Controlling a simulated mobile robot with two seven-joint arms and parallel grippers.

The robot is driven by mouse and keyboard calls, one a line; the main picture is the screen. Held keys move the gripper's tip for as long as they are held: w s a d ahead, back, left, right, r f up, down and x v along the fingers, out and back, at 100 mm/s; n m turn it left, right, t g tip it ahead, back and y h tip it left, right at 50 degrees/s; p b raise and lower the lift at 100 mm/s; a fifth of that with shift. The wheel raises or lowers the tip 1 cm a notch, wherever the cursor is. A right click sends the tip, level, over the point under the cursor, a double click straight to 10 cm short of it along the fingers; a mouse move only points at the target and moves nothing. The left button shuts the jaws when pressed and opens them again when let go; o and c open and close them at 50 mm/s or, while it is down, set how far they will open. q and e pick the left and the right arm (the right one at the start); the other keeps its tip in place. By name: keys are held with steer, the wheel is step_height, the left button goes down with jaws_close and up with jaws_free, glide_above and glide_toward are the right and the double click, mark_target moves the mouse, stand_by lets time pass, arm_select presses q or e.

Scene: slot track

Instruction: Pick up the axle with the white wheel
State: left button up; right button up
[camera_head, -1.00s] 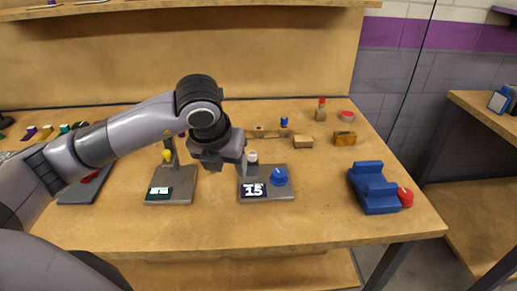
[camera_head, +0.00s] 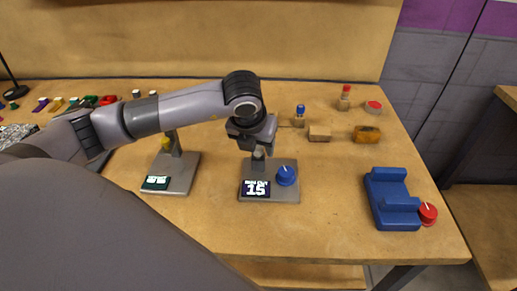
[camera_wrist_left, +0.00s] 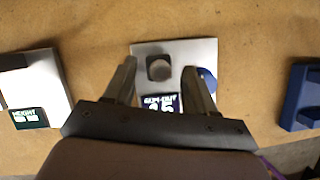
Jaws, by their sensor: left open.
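A pale off-white round piece (camera_head: 260,152) stands upright on the grey run-out gauge (camera_head: 285,195), which has a display reading 15 and a blue knob. I take this piece for the axle's white wheel; its shaft cannot be made out. In the left wrist view the round piece (camera_wrist_left: 159,69) shows from above, greyish, between the spread fingers. My left gripper (camera_head: 257,150) points down over it, open and empty. I cannot tell how far above it the fingertips are. My right gripper is not in view.
A grey height gauge (camera_head: 178,185) stands to the left. A blue stepped block (camera_head: 393,200) with a red knob (camera_head: 428,213) is to the right. Small wooden blocks (camera_head: 320,133) and blue- and red-topped pieces stand behind. White-topped pieces (camera_head: 136,94) are at the back left. The front middle is clear.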

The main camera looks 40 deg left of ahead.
arm_select(q)
steer(key=shift+w+f, duration=0.15)
steer(key=shift+f, duration=0.2)
jaws_close()
steer(key=shift+r, duration=0.1)
step_height(320, 180, up, 20)
steer(key=f, duration=0.1)
step_height(320, 180, up, 6)
steer(key=p, duration=0.4)
glide_above(258, 149)
steer(key=shift+a, duration=0.1)
stand_by(0.7)
steer(key=shift+f, duration=0.1)
